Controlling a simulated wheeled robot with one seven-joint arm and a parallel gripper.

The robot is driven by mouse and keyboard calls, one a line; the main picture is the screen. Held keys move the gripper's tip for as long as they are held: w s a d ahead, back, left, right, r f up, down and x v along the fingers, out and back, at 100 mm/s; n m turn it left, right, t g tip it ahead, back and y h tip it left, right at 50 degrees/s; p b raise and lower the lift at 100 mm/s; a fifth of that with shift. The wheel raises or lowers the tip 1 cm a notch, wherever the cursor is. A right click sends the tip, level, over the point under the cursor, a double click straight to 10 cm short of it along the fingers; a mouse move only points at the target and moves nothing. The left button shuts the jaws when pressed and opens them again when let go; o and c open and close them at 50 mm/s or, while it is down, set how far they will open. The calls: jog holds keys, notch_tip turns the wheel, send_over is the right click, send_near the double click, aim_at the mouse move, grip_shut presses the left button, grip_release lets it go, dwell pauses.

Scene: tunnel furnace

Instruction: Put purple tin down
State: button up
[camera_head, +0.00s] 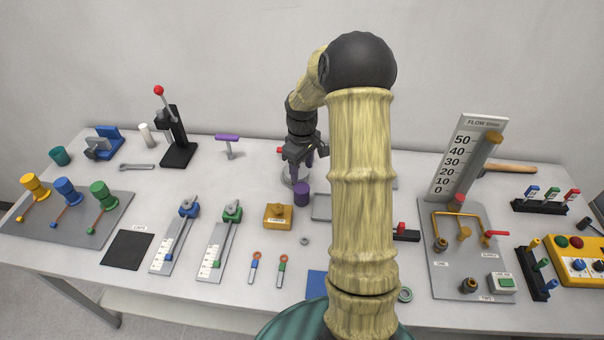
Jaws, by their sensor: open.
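The purple tin (302,194) is a small upright cylinder near the middle of the table (120,181). It appears to stand on the table top, just right of a grey round piece. My gripper (308,165) is above and close to the tin, pointing down, with its jaws open. I cannot tell whether a fingertip touches the tin. My pale ribbed arm covers the area right of the tin.
A yellow block (278,216) stands just in front of the tin, and a grey tray (321,208) lies to its right, partly hidden by my arm. A purple-handled tool (227,140) stands behind to the left. A flow gauge (466,160) rises at the right.

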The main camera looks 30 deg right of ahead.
jog(key=shift+a, duration=0.1)
dwell(0.4)
jog(key=s+a+r+m+t, duration=0.1)
jog(key=s+a+r+m, duration=0.1)
jog(key=s+a, duration=0.5)
jog(key=s+a+r+m+t, duration=0.1)
jog(key=s+a+r+m, duration=0.2)
jog(key=s+a+r, duration=0.2)
jog(key=s+a, duration=0.3)
jog(key=s, duration=0.3)
jog(key=shift+s+t, duration=0.3)
jog(key=shift+s, duration=0.1)
